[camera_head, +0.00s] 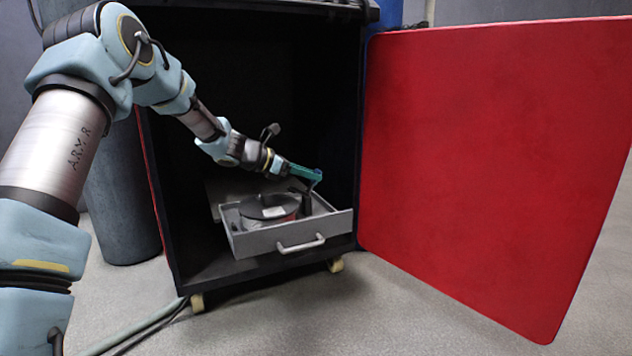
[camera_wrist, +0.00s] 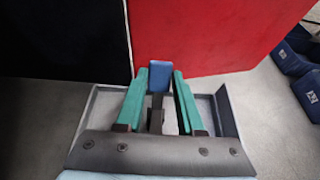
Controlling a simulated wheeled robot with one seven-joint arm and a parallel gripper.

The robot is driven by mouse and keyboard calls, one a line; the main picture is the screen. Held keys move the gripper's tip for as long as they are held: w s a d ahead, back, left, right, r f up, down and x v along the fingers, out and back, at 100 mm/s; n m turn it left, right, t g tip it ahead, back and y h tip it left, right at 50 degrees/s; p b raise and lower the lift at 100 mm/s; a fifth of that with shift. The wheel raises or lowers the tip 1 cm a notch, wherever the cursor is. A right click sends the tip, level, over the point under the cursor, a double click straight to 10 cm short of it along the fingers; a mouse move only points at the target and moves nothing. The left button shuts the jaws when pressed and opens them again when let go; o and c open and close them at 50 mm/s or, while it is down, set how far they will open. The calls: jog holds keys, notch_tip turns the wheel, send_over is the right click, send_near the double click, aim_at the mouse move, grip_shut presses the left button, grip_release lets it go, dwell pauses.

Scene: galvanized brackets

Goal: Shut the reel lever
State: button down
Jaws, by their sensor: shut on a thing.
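The reel lever shows a blue grip (camera_wrist: 160,77) in the wrist view, on a dark upright stem. It stands between the two green fingers of my gripper (camera_wrist: 160,90), which is shut on it. In the head view my gripper (camera_head: 308,172) reaches in over the right part of an open grey drawer (camera_head: 262,242). The lever's dark stem (camera_head: 307,200) shows below the fingers. A dark reel (camera_head: 266,207) with a white label lies in the drawer, left of the lever. The lever's base is hard to make out.
The drawer sticks out of a dark cabinet (camera_head: 240,90) on casters and has a pale front handle (camera_head: 301,244). The red cabinet door (camera_head: 490,160) stands wide open at the right. A grey cylinder (camera_head: 120,200) and a hose (camera_head: 140,325) are at the left.

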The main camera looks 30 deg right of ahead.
jog(key=shift+a+f+h+b, duration=0.25)
jog(key=shift+a+h+b, duration=0.3)
jog(key=shift+h+b, duration=0.45)
jog(key=shift+w+a+r+b, duration=0.1)
jog(key=shift+a+r+b, duration=0.1)
jog(key=shift+b, duration=0.15)
jog(key=shift+h, duration=0.3)
jog(key=c, duration=0.5)
grip_release()
jog(key=shift+r, duration=0.1)
jog(key=p+v, duration=0.4)
jog(key=v, duration=0.5)
jog(key=shift+w+a+r+p, duration=0.1)
jog(key=shift+w+a+p, duration=0.1)
jog(key=shift+p, duration=0.15)
jog(key=shift+a, duration=0.7)
jog(key=shift+c, duration=0.5)
